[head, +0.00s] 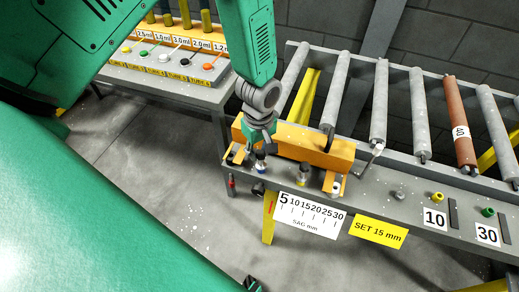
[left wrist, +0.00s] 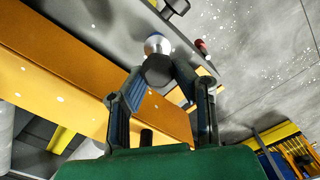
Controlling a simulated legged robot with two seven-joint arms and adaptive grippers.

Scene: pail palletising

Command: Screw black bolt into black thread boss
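My left gripper (head: 260,145) points down at the left end of the orange beam on the conveyor's front edge. In the left wrist view, its two fingertips (left wrist: 160,68) close on the sides of a dark round-headed piece, which I take for the black bolt (left wrist: 158,71). A silver and blue piece (left wrist: 157,44) shows just beyond the dark head; it also shows under the fingers in the head view (head: 260,165). I cannot tell whether the bolt is in a thread, and no black boss can be made out clearly.
The orange beam (head: 315,150) lies in front of grey rollers (head: 380,105). A tube table (head: 180,93) stands behind left.

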